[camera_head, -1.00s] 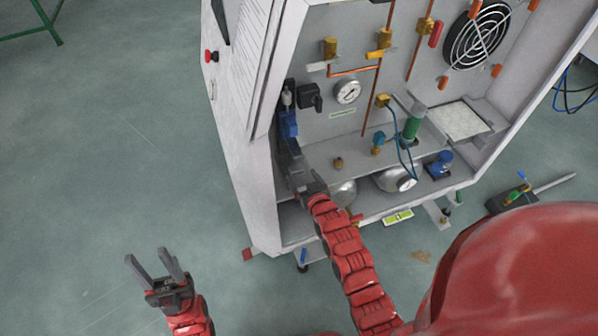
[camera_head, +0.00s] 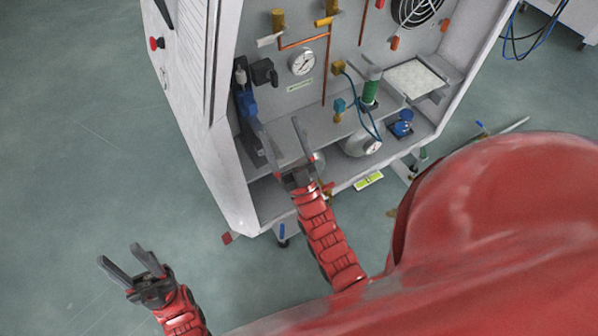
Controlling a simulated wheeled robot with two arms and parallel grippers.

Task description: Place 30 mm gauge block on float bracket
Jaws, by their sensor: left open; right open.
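My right gripper (camera_head: 275,122) is open at the front of the cabinet's left side, its two fingers apart and pointing into the cabinet. Its left fingertip is close to a blue part (camera_head: 247,102) on a dark upright piece at the cabinet's left inner wall; I cannot tell whether they touch. I cannot tell which part is the float bracket, and I cannot make out the 30 mm gauge block. My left gripper (camera_head: 118,253) is open and empty over the floor, to the left of the cabinet.
The floor at left is clear.

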